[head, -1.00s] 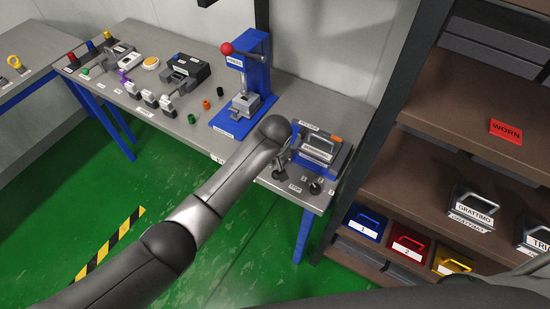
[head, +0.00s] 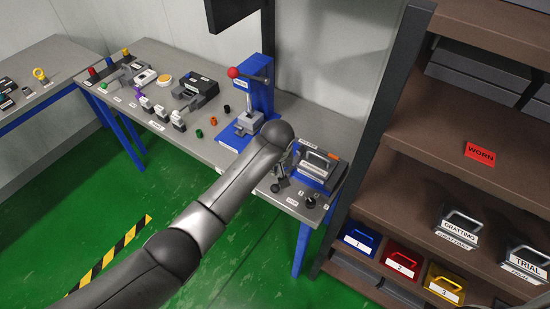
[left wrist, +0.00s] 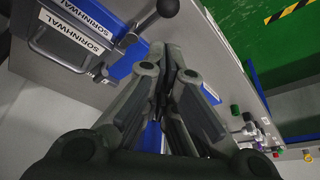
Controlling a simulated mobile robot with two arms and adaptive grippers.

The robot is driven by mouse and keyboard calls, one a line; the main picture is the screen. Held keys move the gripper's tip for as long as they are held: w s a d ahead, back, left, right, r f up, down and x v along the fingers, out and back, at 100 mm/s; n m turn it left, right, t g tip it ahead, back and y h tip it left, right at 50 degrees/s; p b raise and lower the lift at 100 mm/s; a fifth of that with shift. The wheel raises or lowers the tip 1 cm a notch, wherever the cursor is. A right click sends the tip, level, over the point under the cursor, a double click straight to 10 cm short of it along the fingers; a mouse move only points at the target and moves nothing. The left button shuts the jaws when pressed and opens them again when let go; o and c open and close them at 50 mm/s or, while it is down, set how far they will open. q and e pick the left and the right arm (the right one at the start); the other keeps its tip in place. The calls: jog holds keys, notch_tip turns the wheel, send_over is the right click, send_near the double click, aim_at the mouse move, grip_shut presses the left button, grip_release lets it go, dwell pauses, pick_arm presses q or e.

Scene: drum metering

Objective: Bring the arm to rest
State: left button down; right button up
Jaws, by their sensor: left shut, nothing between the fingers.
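My left arm (head: 205,225) reaches in from the lower left, its wrist end over the front of the grey bench. The left gripper is mostly hidden behind the wrist in the head view, with a dark part showing at the bench edge. In the left wrist view the left gripper (left wrist: 172,52) is shut, its dark fingers together with nothing between them. A device with a label reading SORINHWAL (left wrist: 75,33) and a handle lies beside the fingers in that view. My right gripper is not in view.
A blue press (head: 260,90) with a red knob stands behind my wrist. A handled device (head: 318,165) sits to its right on the bench (head: 205,150). A brown shelf (head: 415,165) with blue, red and yellow handled boxes stands at right. Green floor (head: 245,270) is open in front.

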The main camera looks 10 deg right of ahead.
pick_arm(q)
jog(key=s+a+f+g+h, duration=0.1)
jog(key=s+a+f, duration=0.1)
jog(key=s+a, duration=0.4)
jog(key=s+a+f+h, duration=0.1)
jog(key=s+a+f, duration=0.25)
jog(key=s, duration=0.55)
jog(key=s+a+r+m+y, duration=0.1)
jog(key=s+a+r, duration=0.2)
jog(key=s+a, duration=0.6)
jog(key=s+a+r+y, duration=0.1)
jog(key=s+a+r, duration=0.3)
jog(key=s+a, duration=0.45)
notch_tip(320, 180, down, 35)
jog(key=s+b, duration=0.1)
jog(key=b, duration=0.7)
jog(key=s+a+f+g+b, duration=0.1)
jog(key=s+f+b, duration=0.2)
jog(key=s+f, duration=0.5)
jog(key=s+a+f+g+b, duration=0.1)
jog(key=s+a+f+b, duration=0.1)
jog(key=s+f, duration=0.6)
notch_tip(320, 180, down, 6)
jog(key=shift+s+a+f+b, duration=0.2)
jog(key=shift+s+b, duration=0.15)
jog(key=shift+b, duration=0.45)
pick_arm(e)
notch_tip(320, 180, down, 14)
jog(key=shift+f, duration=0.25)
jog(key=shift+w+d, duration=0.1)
